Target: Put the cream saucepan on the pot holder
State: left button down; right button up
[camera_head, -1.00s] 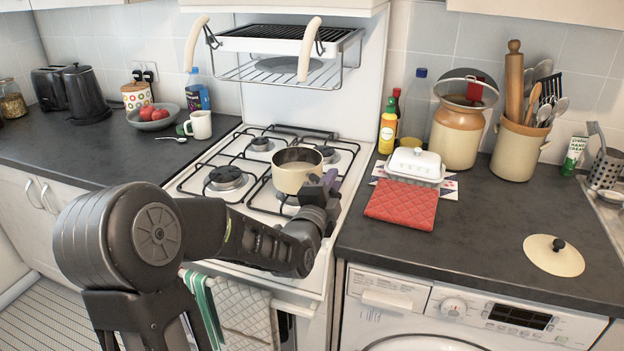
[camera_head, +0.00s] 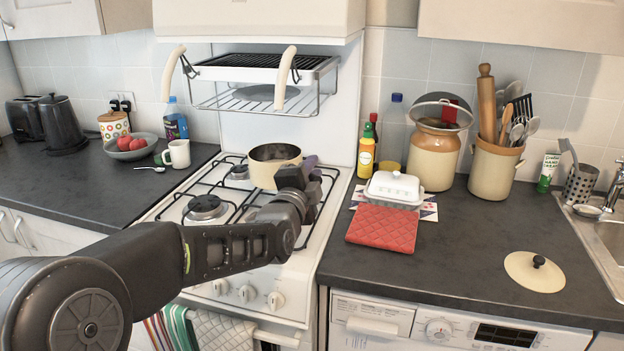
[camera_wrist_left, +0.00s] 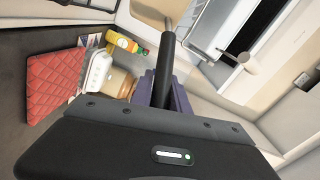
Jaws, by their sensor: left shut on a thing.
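The cream saucepan (camera_head: 272,166) is above the back part of the hob, upright, with its dark inside showing. My left gripper (camera_head: 308,168) is shut on its dark handle, right of the pan; the handle (camera_wrist_left: 168,72) shows in the left wrist view between the purple-grey fingers. Part of the pan's cream side (camera_wrist_left: 155,12) shows at the top of that view. The red quilted pot holder (camera_head: 384,228) lies flat on the dark counter, right of the hob. It also shows in the left wrist view (camera_wrist_left: 52,84). My right gripper is not in view.
A white butter dish (camera_head: 394,188) stands right behind the pot holder. A yellow bottle (camera_head: 366,156) and a stoneware jar (camera_head: 434,158) are farther back. A cream lid (camera_head: 534,272) lies at right. A wire rack (camera_head: 262,98) hangs above the hob.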

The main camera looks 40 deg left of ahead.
aim_at(387, 244)
jog(key=k+l, duration=0.25)
jog(key=k, duration=0.2)
jog(key=k+l, duration=0.25)
jog(key=k, duration=0.25)
